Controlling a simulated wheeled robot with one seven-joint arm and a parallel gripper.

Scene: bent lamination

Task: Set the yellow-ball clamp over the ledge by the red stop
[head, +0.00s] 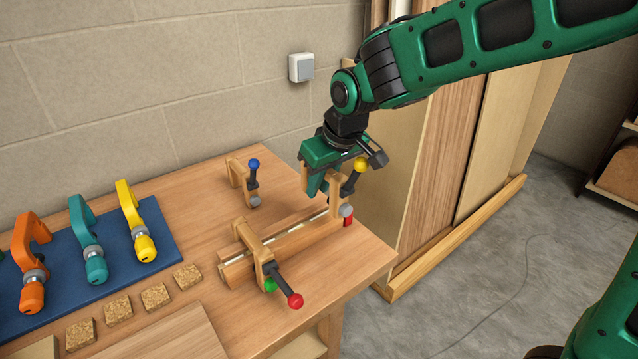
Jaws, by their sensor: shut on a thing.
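The yellow-ball clamp is a small wooden clamp (335,185) with a dark handle, a yellow ball (360,164) and a grey pad (346,211). My gripper (322,182) is shut on it, and the green gripper body partly hides it. The clamp is upright at the right end of the wooden form with its ledge (297,240). The red stop (348,221) shows just below the grey pad. I cannot tell whether the clamp touches the ledge or hangs slightly above it.
A red-ball clamp (255,245) sits across the form's left part, by a green stop (270,285). A blue-ball clamp (238,172) stands behind. Orange, teal and yellow clamps lie on a blue mat (165,228) at left, near several cork blocks (156,297). Boards (450,150) lean at right.

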